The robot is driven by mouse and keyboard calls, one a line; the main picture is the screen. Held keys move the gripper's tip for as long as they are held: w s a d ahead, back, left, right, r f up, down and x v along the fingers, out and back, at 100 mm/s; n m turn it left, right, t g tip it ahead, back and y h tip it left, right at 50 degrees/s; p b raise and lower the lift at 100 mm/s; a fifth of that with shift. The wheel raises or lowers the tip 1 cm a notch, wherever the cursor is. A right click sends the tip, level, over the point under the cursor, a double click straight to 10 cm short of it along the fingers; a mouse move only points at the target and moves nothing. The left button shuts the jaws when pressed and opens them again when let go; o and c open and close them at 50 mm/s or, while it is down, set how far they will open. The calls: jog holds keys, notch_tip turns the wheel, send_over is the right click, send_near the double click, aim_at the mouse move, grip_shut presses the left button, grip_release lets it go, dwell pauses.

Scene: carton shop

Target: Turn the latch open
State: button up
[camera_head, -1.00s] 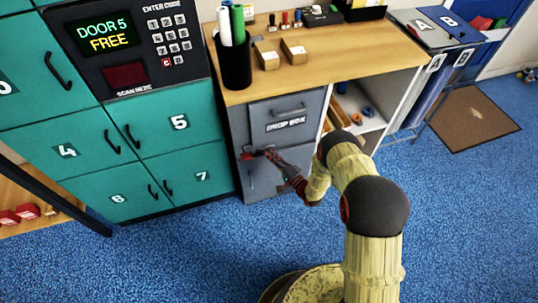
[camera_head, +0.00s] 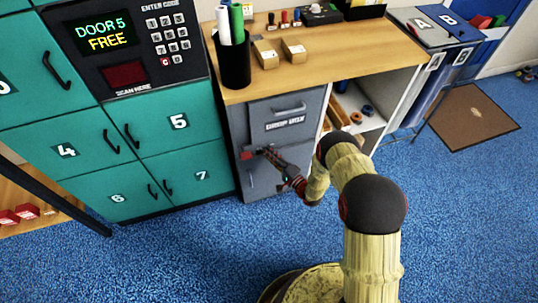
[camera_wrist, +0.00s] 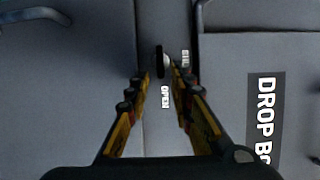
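The latch (camera_wrist: 160,61) is a small knob or handle, dark with a pale part, on the grey strip between two grey panels in the wrist view. A label reading OPEN is beside it, and a second label is partly hidden by a finger. My gripper (camera_wrist: 160,72) is open, with one finger on each side of the latch. I cannot tell whether either finger touches it. In the head view my gripper (camera_head: 264,152) is at the front of the grey drop box cabinet (camera_head: 257,118), beside a small red patch (camera_head: 246,156).
Teal lockers (camera_head: 185,165) stand left of the cabinet, under a keypad panel (camera_head: 125,45). A wooden counter (camera_head: 340,60) above holds a pen cup (camera_head: 235,64) and small cartons (camera_head: 294,50). Open shelves (camera_head: 372,118) are to the right. The blue floor in front is clear.

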jog(key=shift+s, duration=0.1)
jog(key=v, duration=1.1)
jog(key=shift+s+d, duration=0.25)
jog(key=shift+d, duration=0.1)
